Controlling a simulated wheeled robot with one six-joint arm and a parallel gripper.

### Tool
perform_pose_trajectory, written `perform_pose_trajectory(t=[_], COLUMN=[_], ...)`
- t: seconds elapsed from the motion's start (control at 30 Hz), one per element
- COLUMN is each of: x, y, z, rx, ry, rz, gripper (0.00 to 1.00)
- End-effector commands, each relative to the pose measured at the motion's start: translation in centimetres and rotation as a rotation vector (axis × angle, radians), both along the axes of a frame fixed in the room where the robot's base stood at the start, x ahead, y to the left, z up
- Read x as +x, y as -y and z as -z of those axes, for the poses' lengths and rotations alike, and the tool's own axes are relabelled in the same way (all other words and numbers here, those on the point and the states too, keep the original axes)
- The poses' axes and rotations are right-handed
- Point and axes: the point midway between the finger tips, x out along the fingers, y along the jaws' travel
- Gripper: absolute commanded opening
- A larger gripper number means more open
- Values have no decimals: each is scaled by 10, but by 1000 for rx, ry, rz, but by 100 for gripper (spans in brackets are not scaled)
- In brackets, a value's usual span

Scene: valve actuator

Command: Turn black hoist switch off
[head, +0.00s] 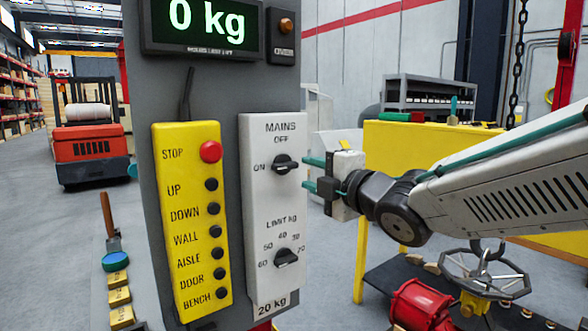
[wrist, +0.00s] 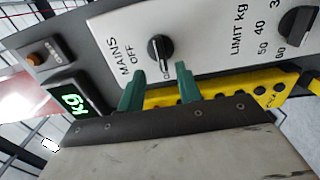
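The black MAINS switch (head: 285,164) is a rotary knob on the white panel (head: 262,215), with OFF printed above it and ON at its left. Its grip bar lies roughly level, towards ON. It also shows in the wrist view (wrist: 160,48). My gripper (head: 308,174) is just right of the knob, its two green fingers pointing at it. In the wrist view my gripper (wrist: 161,72) is open, with an empty gap between the fingers and the knob just beyond the tips. The fingers are not around the knob.
A second black knob, LIMIT kg (head: 286,258), is lower on the same panel. A yellow button box (head: 192,220) with a red STOP button (head: 210,151) is at left. A display (head: 205,22) reads 0 kg above. A yellow bench (head: 400,145) stands behind my arm.

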Motion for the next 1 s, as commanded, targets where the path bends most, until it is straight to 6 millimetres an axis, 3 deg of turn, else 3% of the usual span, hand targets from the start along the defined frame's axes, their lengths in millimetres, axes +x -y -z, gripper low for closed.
perform_pose_trajectory(t=[0.4, 0.73, 0.77, 0.87, 1.0], x=[50, 54, 54, 54, 54], y=[-33, -35, -35, -35, -35], z=[1, 0, 0, 1, 1], rx=[2, 2, 2, 2, 3], ry=[-5, -4, -4, -4, -4], rz=[3, 4, 4, 4, 4], gripper=[35, 35, 32, 4, 0])
